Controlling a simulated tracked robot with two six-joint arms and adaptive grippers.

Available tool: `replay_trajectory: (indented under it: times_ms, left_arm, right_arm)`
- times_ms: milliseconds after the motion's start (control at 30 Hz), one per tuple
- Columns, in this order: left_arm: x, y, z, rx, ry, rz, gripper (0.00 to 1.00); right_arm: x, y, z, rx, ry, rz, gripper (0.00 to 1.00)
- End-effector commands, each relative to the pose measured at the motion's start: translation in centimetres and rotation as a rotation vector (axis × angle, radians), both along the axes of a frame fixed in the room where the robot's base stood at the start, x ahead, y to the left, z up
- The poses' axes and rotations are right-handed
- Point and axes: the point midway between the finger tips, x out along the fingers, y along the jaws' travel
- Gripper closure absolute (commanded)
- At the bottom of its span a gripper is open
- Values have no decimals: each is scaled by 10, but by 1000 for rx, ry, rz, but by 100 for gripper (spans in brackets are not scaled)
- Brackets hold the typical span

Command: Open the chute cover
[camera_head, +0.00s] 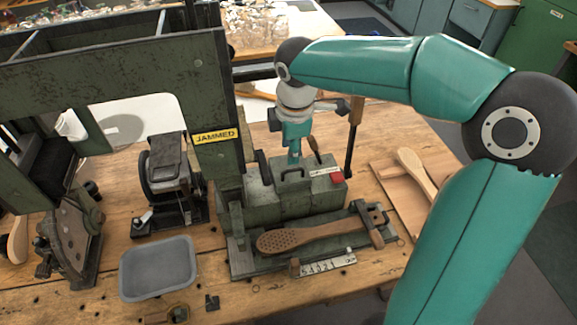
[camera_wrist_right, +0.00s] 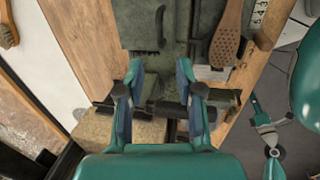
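A dark green metal box (camera_head: 262,207) stands on the wooden bench behind the brush fixture. A lid with a black handle (camera_head: 291,175) lies flat and closed on its top; this looks like the chute cover. My right gripper (camera_head: 294,156) points down just above and behind the handle, apart from it as far as I can tell. In the right wrist view its two fingers (camera_wrist_right: 158,68) stand apart with nothing between them. A green plate with a dark bar (camera_wrist_right: 160,27) shows beyond the fingertips. My left gripper is in neither view.
A wooden brush body (camera_head: 310,236) lies in the fixture in front of the box. A green post with a "JAMMED" label (camera_head: 215,135) stands close left. A grey tray (camera_head: 158,268) lies front left; a lever (camera_head: 353,135) rises behind.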

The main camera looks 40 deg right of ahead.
Motion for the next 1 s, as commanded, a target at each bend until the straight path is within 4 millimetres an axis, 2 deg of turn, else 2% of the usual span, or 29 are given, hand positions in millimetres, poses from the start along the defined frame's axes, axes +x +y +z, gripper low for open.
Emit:
replay_trajectory:
  times_ms: [33,200,400,567,833,1000]
  left_arm:
    - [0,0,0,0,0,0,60]
    - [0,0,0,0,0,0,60]
    - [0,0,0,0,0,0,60]
    - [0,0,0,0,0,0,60]
    - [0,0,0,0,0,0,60]
    - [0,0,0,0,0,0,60]
  right_arm:
    - [1,-1,-13,1,6,0,64]
    - [7,-4,-46,1,5,0,64]
    - [12,-7,-70,0,2,-1,64]
    - [13,-7,-77,0,0,-1,64]
    - [14,-8,-78,1,-1,-1,64]
    - [14,-8,-78,1,-1,-1,92]
